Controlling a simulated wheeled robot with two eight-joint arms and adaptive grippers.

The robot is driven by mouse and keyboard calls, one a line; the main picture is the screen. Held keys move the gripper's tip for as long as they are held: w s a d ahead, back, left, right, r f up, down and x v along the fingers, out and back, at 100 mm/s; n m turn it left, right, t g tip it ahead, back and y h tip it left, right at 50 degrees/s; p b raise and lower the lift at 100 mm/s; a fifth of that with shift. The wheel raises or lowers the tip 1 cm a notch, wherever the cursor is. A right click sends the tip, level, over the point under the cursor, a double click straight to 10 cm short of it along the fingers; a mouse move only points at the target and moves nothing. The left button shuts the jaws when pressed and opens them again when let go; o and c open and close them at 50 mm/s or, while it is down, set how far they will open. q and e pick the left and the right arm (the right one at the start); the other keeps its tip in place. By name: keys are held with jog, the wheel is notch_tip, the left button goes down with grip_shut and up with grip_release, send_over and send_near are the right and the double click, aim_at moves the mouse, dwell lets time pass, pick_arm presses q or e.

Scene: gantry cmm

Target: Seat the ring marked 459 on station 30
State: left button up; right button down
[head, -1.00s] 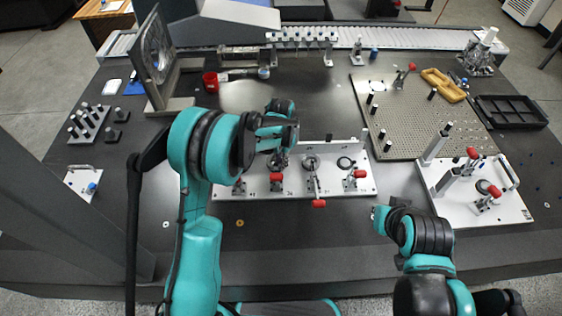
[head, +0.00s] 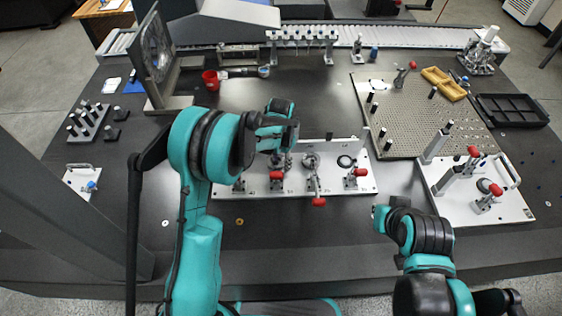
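The white station plate (head: 345,185) lies at the middle of the table, with several round seats and red-handled toggle clamps along it. Its numbers are too small to read, so I cannot tell which seat is station 30. My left gripper (head: 281,160) points down over the left half of the plate, close to a round metal part there. Its fingers are mostly hidden by its own arm, and I cannot tell whether it holds a ring. No marking 459 is readable anywhere. My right gripper (head: 379,216) is low, right of the plate and apart from it; its fingers are unclear.
A perforated plate (head: 415,135) and a white clamp fixture (head: 500,213) stand to the right. A black tray (head: 512,110) is at the far right. A peg block (head: 87,121), a tilted round-faced frame (head: 152,60) and a red cup (head: 210,80) are left and behind. The front table is mostly clear.

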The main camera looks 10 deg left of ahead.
aim_at(281, 165)
pick_arm(q)
notch_tip(281, 165, up, 12)
dwell(0.5)
jog(key=s+a+r+n+t, duration=0.25)
jog(key=s+r, duration=0.25)
jog(key=s, duration=0.3)
jog(key=s+a+r+n+t, duration=0.2)
jog(key=s+a+r, duration=0.15)
jog(key=s, duration=0.45)
jog(key=s+a+f+n+t, duration=0.1)
jog(key=s+n+t, duration=0.1)
jog(key=s, duration=0.6)
jog(key=shift+a+f+t, duration=0.35)
jog(key=shift+c, duration=0.2)
